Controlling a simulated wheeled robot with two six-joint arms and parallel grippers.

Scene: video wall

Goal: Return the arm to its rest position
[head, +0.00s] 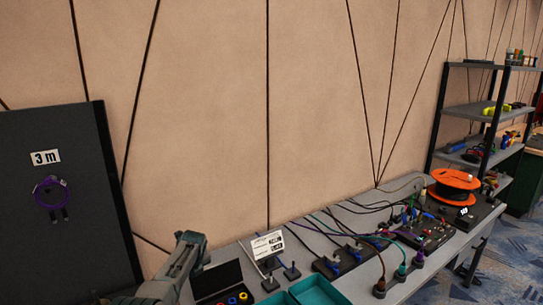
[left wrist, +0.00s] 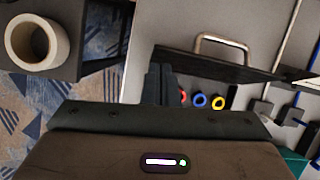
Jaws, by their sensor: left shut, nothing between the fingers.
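My left arm enters the head view at the bottom, left of centre, and its gripper (head: 203,257) is over the near left end of the grey workbench (head: 345,280). In the left wrist view the dark fingers of the left gripper (left wrist: 162,82) are together, with nothing held between them. An open black case (head: 218,279) lies just right of the gripper. In the left wrist view red, blue and yellow rings show just right of the fingers. My right gripper is in neither view.
Teal trays (head: 321,286), cable stands, a cabled black panel (head: 425,231) and an orange spool (head: 455,187) are on the bench. A dark board (head: 60,240) with a "3 m" label and purple cable stands left. A tape roll (left wrist: 36,42) shows in the left wrist view.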

